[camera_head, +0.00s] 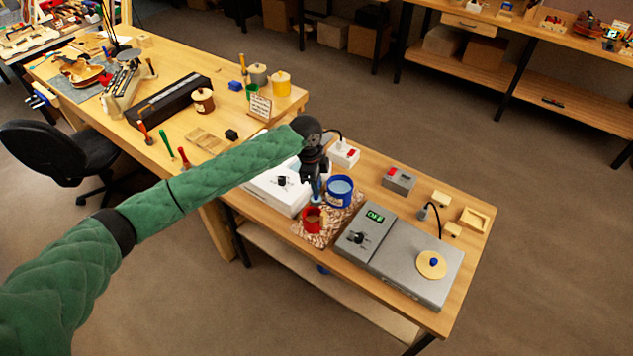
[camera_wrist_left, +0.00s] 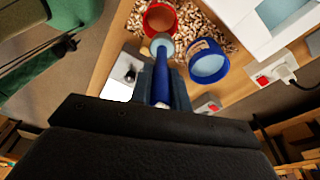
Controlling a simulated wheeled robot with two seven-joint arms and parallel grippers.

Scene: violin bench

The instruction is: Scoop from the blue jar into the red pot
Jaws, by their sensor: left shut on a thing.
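The blue jar (camera_head: 340,191) stands on the bench with pale blue contents; it also shows in the left wrist view (camera_wrist_left: 208,64). The red pot (camera_head: 313,220) stands just in front of it and to its left, and in the left wrist view (camera_wrist_left: 160,19) its inside looks brownish. My left gripper (camera_head: 314,183) is shut on the blue handle of a scoop (camera_wrist_left: 161,85), beside the jar and above the pot. The scoop's round bowl shows pale blue inside and is at the near rim of the pot; whether it touches is unclear. My right gripper is not in view.
Jar and pot stand on a brown-and-white speckled patch (camera_head: 344,216). A white box with a black knob (camera_head: 270,192) is left, and a grey device with a green display (camera_head: 366,232) is right. A red-switched white power block (camera_head: 344,154) lies behind.

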